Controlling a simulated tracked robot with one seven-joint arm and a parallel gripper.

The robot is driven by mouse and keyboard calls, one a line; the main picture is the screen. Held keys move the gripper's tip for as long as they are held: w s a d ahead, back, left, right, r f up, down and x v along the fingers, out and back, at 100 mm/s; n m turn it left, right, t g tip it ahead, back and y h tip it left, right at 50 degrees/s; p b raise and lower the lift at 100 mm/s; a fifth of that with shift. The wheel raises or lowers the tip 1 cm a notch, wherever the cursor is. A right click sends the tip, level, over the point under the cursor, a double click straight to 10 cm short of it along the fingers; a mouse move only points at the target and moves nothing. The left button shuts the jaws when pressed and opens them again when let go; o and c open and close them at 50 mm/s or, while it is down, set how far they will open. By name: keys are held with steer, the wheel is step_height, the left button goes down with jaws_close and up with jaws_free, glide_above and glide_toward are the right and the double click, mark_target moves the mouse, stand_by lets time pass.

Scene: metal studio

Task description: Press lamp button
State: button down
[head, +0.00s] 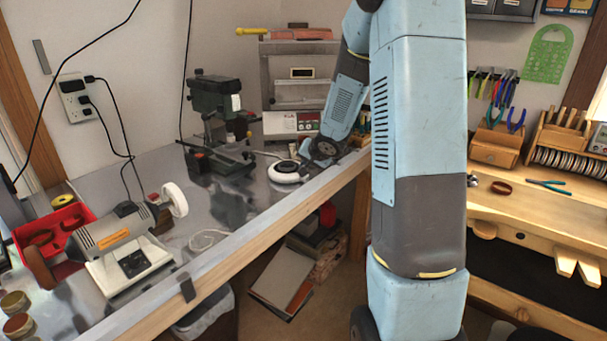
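A small round white disc with a dark rim (288,172) lies on the metal workbench (262,205), near its front edge. It looks like the lamp button, but I cannot tell for sure, and no lamp is clearly recognisable. My arm reaches over the bench from the upper right. My gripper (324,150) is the dark end of the arm, low over the bench just right of the disc. Its fingers are too small and dark to make out, so I cannot tell whether it is open or shut, or whether it touches the disc.
A dark green drill press (217,125) stands left of the disc. A grey machine with a control panel (295,85) stands behind. A bench grinder (125,250) and a red bin (52,232) are at front left. A wooden bench (540,235) is at right.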

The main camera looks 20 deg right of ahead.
steer(key=shift+f, duration=0.5)
stand_by(0.4)
steer(key=shift+r, duration=0.6)
steer(key=shift+r, duration=0.1)
steer(key=shift+r, duration=2.9)
